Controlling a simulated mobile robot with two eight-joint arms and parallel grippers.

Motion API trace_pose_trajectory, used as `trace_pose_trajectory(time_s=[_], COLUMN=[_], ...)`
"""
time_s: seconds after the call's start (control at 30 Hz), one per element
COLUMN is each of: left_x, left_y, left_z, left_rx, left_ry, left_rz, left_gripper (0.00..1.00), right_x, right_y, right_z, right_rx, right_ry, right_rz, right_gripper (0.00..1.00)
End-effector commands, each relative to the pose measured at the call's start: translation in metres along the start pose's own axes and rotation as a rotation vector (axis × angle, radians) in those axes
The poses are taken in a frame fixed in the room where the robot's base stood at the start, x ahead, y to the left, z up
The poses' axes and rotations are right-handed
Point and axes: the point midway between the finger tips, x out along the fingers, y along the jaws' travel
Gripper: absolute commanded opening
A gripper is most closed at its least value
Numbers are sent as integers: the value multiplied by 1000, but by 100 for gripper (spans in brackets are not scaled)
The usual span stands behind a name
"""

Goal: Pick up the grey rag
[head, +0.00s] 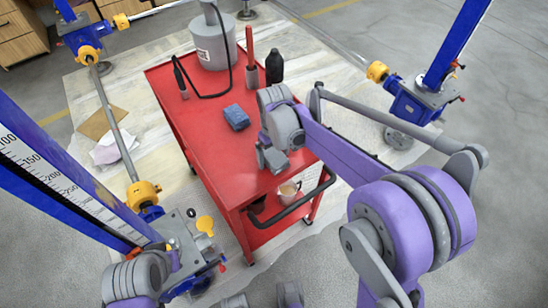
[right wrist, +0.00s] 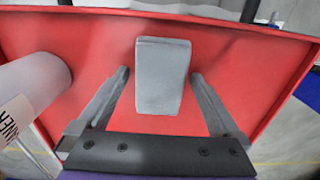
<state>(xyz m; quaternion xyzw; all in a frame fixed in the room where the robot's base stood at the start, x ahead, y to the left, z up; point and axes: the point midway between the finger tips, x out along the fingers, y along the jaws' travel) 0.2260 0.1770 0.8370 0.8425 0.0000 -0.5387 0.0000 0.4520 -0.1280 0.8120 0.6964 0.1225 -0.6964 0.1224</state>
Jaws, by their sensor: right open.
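The grey rag (right wrist: 162,75) shows in the right wrist view as a folded, block-like grey piece on the red cart top. It lies between and a little beyond the fingers of my right gripper (right wrist: 162,92). The fingers are open, one on each side of it, with red surface showing between each finger and the rag. In the head view my right gripper (head: 271,157) hangs over the near end of the cart; I cannot clearly separate the rag from the grey fingers there.
The red cart (head: 205,115) also bears a blue folded cloth (head: 237,117), a large grey can (head: 214,45), and a black bottle (head: 274,67). A labelled grey cylinder (right wrist: 40,85) stands left of the fingers in the right wrist view. Blue jacks surround the cart.

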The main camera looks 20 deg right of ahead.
Motion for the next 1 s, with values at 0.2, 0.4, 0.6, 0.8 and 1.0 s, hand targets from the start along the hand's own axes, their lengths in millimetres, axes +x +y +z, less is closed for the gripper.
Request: trace_pose_trajectory(time_s=[0.2,0.4,0.6,0.8,1.0], left_x=[0,0,0,0,-3], left_y=[0,0,0,0,0], left_z=[0,0,0,0,-2], left_rx=[0,0,0,0,0], left_ry=[0,0,0,0,1], left_rz=[0,0,0,0,0], left_gripper=[0,0,0,0,0], right_x=[0,-1,-1,-1,-22], right_y=[0,0,0,0,0], right_z=[0,0,0,0,0], right_rx=[0,0,0,0,0], right_ry=[0,0,0,0,0], right_rz=[0,0,0,0,0], right_gripper=[91,55,20,20,20])
